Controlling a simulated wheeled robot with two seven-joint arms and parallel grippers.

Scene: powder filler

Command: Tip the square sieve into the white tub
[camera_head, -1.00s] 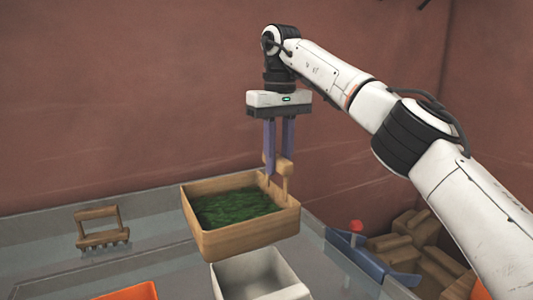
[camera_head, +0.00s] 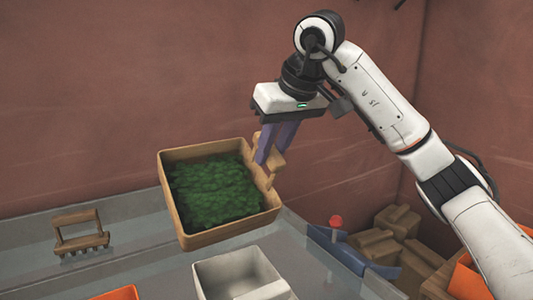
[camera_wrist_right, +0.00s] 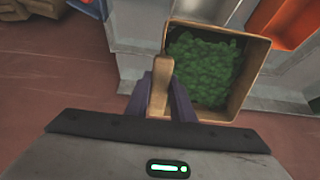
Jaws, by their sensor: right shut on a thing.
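The square wooden sieve (camera_head: 205,237) holds green leafy or powdery stuff (camera_head: 212,190) and hangs in the air, tilted toward the front. My right gripper (camera_head: 267,160) is shut on the sieve's handle at its right back side. In the right wrist view the gripper (camera_wrist_right: 160,100) grips the wooden handle (camera_wrist_right: 160,85), with the sieve (camera_wrist_right: 246,85) beyond it. The green stuff still lies inside the sieve. The white tub (camera_head: 235,272) stands below and slightly right of the sieve, cut by the lower picture edge. My left gripper is not in view.
A small wooden rake-like tool (camera_head: 80,232) stands on the grey table at left. An orange container (camera_head: 118,293) shows at the bottom edge. A blue piece with a red knob (camera_head: 336,221) and brown boxes (camera_head: 390,240) are at right.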

